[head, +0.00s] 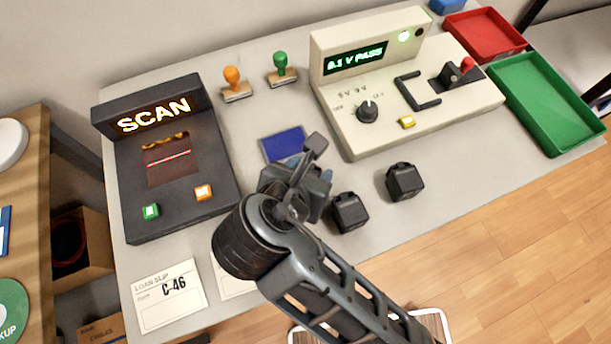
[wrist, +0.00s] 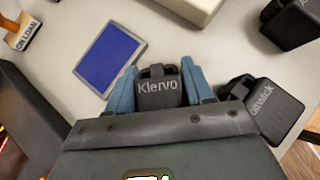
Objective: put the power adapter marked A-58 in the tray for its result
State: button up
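My gripper (head: 303,178) is over the table just in front of the blue pad. In the wrist view, its two blue fingers (wrist: 160,88) are shut on the sides of a black adapter (wrist: 160,92) lettered "Klervo". No A-58 mark shows on that face. In the head view my gripper hides this adapter. Two other black adapters (head: 350,212) (head: 404,181) stand on the table to the right; their marks are not readable. A green tray (head: 578,138) and a red tray (head: 485,35) lie at the right end, both empty.
The cream tester (head: 345,140) shows a green PASS reading; its bracket is empty. A dark SCAN station (head: 190,215) stands left. A blue pad (head: 283,144), orange stamp (head: 234,83), green stamp (head: 281,68) and loan slip (head: 168,298) lie about. A blue object (head: 446,5) is at the back right.

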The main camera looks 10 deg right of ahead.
jog(key=c, duration=0.6)
